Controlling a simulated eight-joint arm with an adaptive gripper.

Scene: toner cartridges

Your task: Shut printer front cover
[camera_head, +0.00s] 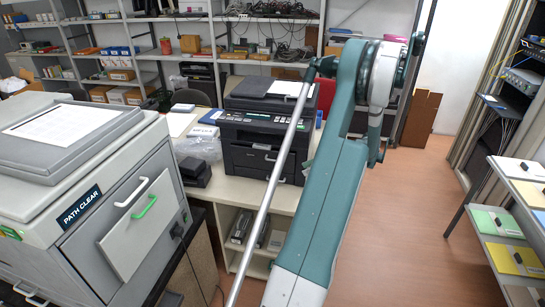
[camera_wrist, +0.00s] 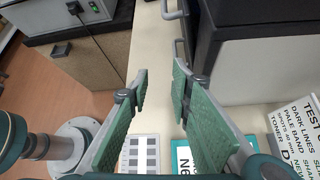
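The black printer (camera_head: 262,128) stands on the pale desk in the middle of the head view. Its front has pale handles, and I cannot tell how far its front cover stands from the body. In the head view my teal arm hides the gripper.
A large grey machine (camera_head: 70,175) stands at the left, with an angled panel (camera_head: 138,224) bearing white and green handles. Printed sheets (camera_wrist: 297,130) and a teal card (camera_wrist: 184,155) lie below my fingers. Shelves (camera_head: 215,50) line the back. Floor (camera_head: 410,220) is open at right.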

